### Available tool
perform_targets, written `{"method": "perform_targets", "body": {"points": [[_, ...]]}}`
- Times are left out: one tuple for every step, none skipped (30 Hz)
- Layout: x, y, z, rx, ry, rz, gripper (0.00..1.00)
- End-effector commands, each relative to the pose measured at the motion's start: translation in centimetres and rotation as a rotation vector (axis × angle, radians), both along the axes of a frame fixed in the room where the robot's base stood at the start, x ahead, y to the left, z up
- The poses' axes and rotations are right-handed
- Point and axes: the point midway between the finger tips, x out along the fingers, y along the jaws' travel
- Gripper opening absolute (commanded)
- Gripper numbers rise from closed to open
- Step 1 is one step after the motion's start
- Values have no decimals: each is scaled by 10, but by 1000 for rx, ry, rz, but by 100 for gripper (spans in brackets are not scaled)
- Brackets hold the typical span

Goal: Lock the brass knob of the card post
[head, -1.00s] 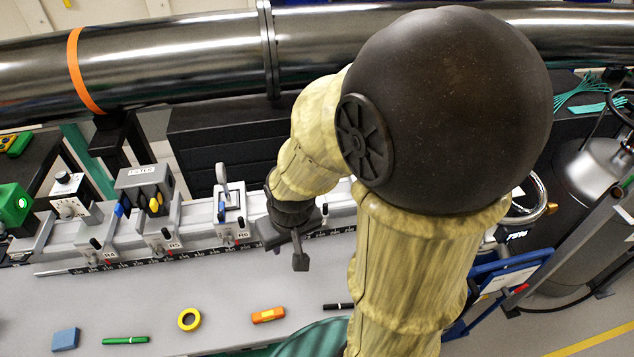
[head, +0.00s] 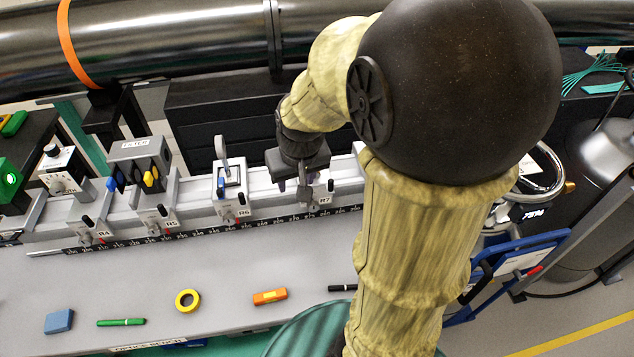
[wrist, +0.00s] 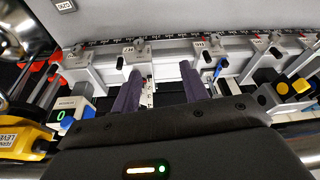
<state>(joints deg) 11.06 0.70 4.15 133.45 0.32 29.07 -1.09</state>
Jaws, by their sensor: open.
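My gripper (head: 304,190) is open above the rail carrier labelled R7 (head: 325,200), pointing down. In the wrist view its two dark fingers (wrist: 160,85) stand apart, with the R7 carrier (wrist: 141,58) just beyond them. A pale upright part with small dark marks (wrist: 149,95) shows between the fingers, partly hidden by the left one; I cannot tell if it is the card post. No brass knob can be made out clearly. The R7 carrier has a small black knob (head: 330,185) beside my gripper. Nothing is visibly held.
The filter box (head: 139,160) stands farther left. Tape (head: 187,300), an orange block (head: 270,296) and a green pen (head: 121,322) lie on the bench front. A large steel pipe (head: 180,45) runs behind.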

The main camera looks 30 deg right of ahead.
Motion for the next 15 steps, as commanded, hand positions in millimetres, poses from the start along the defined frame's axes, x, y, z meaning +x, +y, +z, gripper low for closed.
{"method": "perform_targets", "body": {"points": [[14, -14, -14, -2, -20, -31, 44], [20, -21, -13, -4, -28, -46, 44], [27, -31, -13, -5, -38, -65, 44], [33, -38, -12, -6, -46, -79, 44], [38, -46, -11, -8, -54, -93, 44], [44, -56, -9, -10, -63, -110, 44], [47, -62, -7, -12, -69, -121, 44], [50, -69, -5, -13, -76, -133, 44], [53, -76, -3, -14, -83, -146, 44], [55, -81, 0, -15, -88, -153, 44], [57, -85, 2, -16, -91, -160, 44], [58, -88, 4, -18, -96, -166, 44], [59, -91, 6, -18, -97, -170, 44], [59, -92, 8, -18, -98, -173, 44], [60, -93, 10, -18, -99, -175, 44]]}}
